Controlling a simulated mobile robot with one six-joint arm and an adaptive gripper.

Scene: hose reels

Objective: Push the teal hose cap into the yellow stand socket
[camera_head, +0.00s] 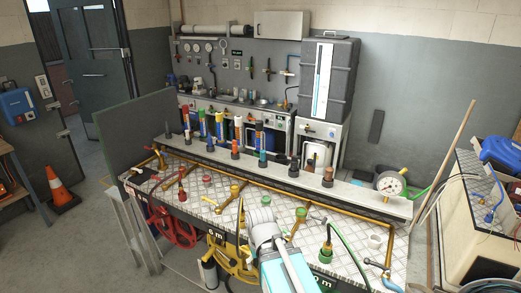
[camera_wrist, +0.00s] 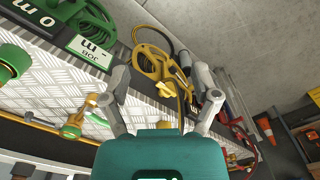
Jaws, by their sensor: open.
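A small teal cap-like piece (camera_head: 263,158) stands upright on the long ledge behind the checker-plate bench top. I cannot tell for certain that it is the hose cap. Yellow stand-like pipework (camera_head: 235,190) rises from the bench top; its socket is too small to make out. My gripper (camera_head: 262,217) is over the front of the bench, behind the yellow reel, apart from the teal piece. In the wrist view my gripper (camera_wrist: 164,85) is open, its two grey fingers spread wide. I see nothing held between them; the yellow reel (camera_wrist: 157,65) shows beyond.
A red reel (camera_head: 172,228) and a green hose (camera_head: 350,255) flank the yellow reel along the bench front. Several coloured pieces line the ledge. A pressure gauge (camera_head: 390,183) stands at its right end. An orange cone (camera_head: 60,190) is on the floor at left.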

